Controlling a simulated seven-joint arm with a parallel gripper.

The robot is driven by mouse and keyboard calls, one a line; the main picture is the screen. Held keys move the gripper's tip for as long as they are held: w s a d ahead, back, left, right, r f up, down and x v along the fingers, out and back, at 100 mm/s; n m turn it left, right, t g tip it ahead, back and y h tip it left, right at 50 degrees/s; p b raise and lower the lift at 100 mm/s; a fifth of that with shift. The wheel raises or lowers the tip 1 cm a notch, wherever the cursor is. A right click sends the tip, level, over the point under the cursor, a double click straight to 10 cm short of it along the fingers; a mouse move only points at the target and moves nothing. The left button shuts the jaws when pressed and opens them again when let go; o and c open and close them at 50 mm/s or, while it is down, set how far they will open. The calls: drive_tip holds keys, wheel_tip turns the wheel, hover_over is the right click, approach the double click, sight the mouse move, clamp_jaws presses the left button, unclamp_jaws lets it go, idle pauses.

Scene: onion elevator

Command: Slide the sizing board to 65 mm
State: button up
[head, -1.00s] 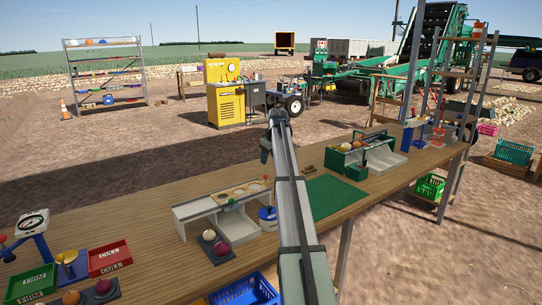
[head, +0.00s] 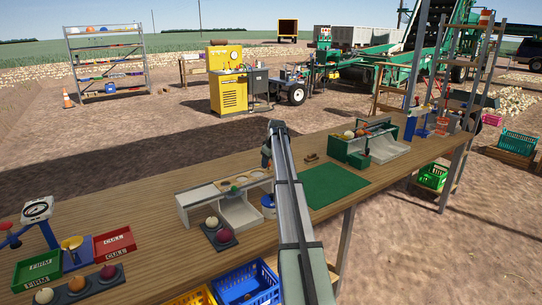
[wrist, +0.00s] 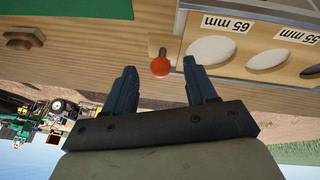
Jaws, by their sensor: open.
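The sizing board (wrist: 237,48) shows in the wrist view as a wooden strip with round holes, under labels reading 65 mm and 55 mm. An orange-red knob (wrist: 161,66) on a short stem sticks out beside the 65 mm end. My gripper (wrist: 159,70) is open, with one dark blue finger on each side of the knob in the picture. I cannot tell whether either finger touches it. In the head view the board (head: 223,188) lies on top of a grey-white stand (head: 240,214); my arm hides its right end and most of my gripper.
The wooden bench (head: 150,205) carries a green mat (head: 332,184) right of the stand and a green box (head: 352,150) beyond it. A dark tray with onions (head: 219,235) sits in front of the stand. A blue can (head: 267,203) is partly behind my arm.

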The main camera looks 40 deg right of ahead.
drive_tip(key=shift+x, duration=0.9)
drive_tip(key=shift+c, duration=0.2)
clamp_jaws()
drive_tip(key=shift+a, duration=0.15)
approach(246, 174)
drive_tip(key=shift+w+a+f, duration=0.2)
drive_tip(key=shift+a+f, duration=0.55)
drive_tip(key=shift+f, duration=0.05)
drive_tip(key=shift+w+a+f, duration=0.15)
drive_tip(key=shift+a+f, duration=0.6)
drive_tip(key=shift+f, duration=0.05)
drive_tip(key=shift+w+a+f, duration=0.2)
drive_tip(key=shift+a+f, duration=0.55)
drive_tip(key=shift+f, duration=0.05)
idle(0.3)
drive_tip(key=shift+o, duration=0.3)
unclamp_jaws()
